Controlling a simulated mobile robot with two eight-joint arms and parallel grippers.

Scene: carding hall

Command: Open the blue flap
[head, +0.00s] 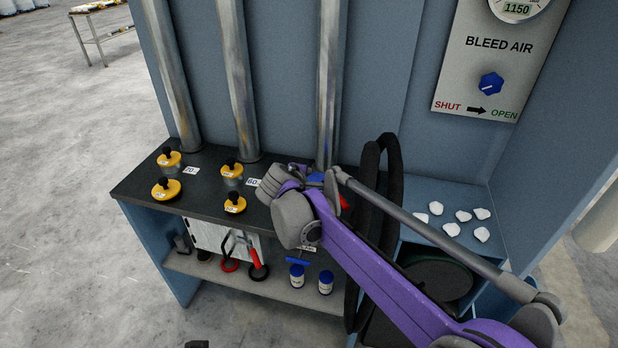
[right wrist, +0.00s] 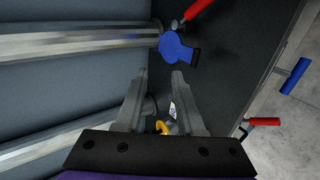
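The blue flap (right wrist: 176,48) shows in the right wrist view at the end of a metal pipe (right wrist: 80,42), with a dark tab on its right side. In the head view only a sliver of blue (head: 315,177) shows at the foot of the rightmost pipe, mostly behind my right arm. My right gripper (right wrist: 160,76) has its two fingers apart, with nothing between the tips. The flap lies just beyond the fingertips, and I see no contact. My left gripper is not in view.
A red handle (right wrist: 200,10) is beside the flap. Yellow-capped fittings (head: 231,172) stand on the dark counter (head: 140,186). A black hose loop (head: 390,170) is right of the counter. The bleed air panel (head: 480,60) with its blue knob (head: 491,83) hangs at the upper right.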

